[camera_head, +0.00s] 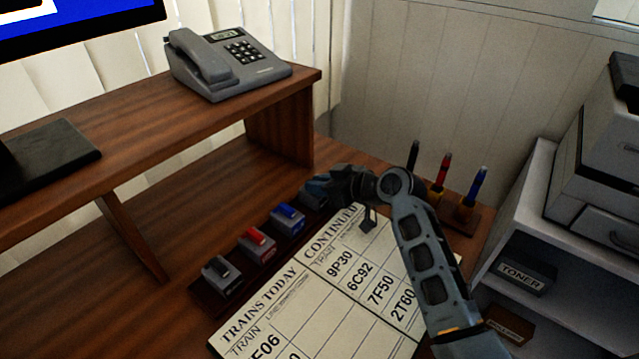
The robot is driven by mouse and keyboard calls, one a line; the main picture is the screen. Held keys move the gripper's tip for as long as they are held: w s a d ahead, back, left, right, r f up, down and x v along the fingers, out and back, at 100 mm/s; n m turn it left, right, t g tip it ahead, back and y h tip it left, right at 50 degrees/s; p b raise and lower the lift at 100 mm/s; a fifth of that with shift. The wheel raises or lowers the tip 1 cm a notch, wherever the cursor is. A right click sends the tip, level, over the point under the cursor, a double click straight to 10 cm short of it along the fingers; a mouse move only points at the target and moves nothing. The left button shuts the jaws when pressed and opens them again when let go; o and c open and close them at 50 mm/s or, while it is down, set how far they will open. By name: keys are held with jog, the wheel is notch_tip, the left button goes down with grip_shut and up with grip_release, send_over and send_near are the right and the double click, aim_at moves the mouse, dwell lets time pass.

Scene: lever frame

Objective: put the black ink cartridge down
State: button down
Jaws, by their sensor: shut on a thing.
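My gripper (318,190) is at the end of my arm, by the upper right end of the lever frame. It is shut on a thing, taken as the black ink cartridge. The jaws and what they hold are dark and small here, so I cannot make out the cartridge's shape or whether it touches anything. A small dark part (369,224) shows below my wrist, over the open book; I cannot tell what it is.
The lever frame (205,299) carries black, red and blue levers. The open train book (320,310) lies beside it. A pen holder (470,216) stands behind my arm. A telephone (225,65) is on the raised shelf. A toner box (524,270) sits in the right shelving. Bare desk shows at left.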

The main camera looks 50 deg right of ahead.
jog(key=c, duration=1)
grip_release()
jog(key=shift+r, duration=0.2)
jog(key=v, duration=1.2)
jog(key=shift+f, duration=0.1)
